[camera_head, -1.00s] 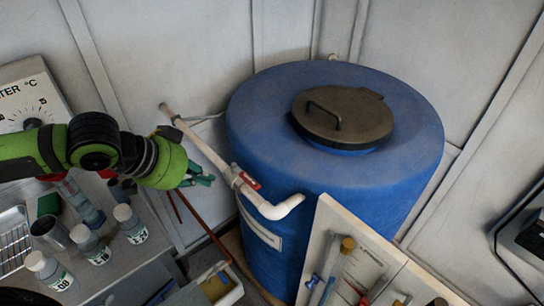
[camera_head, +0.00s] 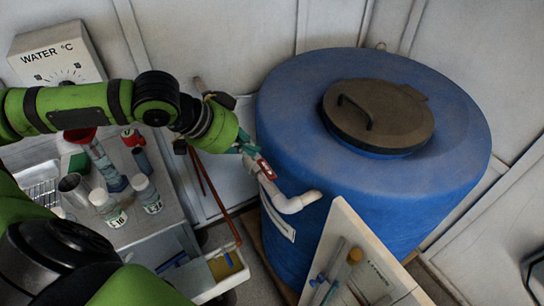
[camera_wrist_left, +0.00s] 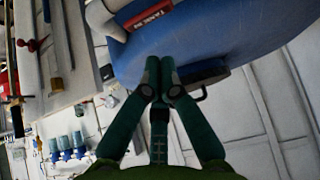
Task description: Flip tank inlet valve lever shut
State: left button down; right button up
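The tank inlet valve lever is a small red handle (camera_head: 266,170) on the white pipe (camera_head: 284,200) beside the blue tank (camera_head: 380,185). In the left wrist view the red lever (camera_wrist_left: 148,14), with white lettering, is at the top, beyond the fingertips. My left gripper (camera_head: 251,149) is right by the lever's upper end in the head view; whether it touches cannot be told. In the left wrist view its green fingers (camera_wrist_left: 160,68) are together with nothing seen between them. My right gripper is out of view.
The tank's dark lid (camera_head: 385,115) has a handle. A panel board (camera_head: 345,240) stands in front of the tank. Bottles (camera_head: 146,192) and cups stand on the bench at left. A water temperature dial (camera_head: 60,55) is behind my left arm.

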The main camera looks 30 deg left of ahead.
aim_at(265, 167)
pick_arm(q)
jog(key=p+x, duration=0.1)
jog(key=x, duration=0.6)
jog(key=shift+w+d+f, duration=0.25)
jog(key=shift+f, duration=0.05)
jog(key=shift+w+d+f+p, duration=0.1)
jog(key=shift+w+f+p, duration=0.2)
jog(key=shift+f, duration=0.1)
jog(key=shift+s, duration=0.15)
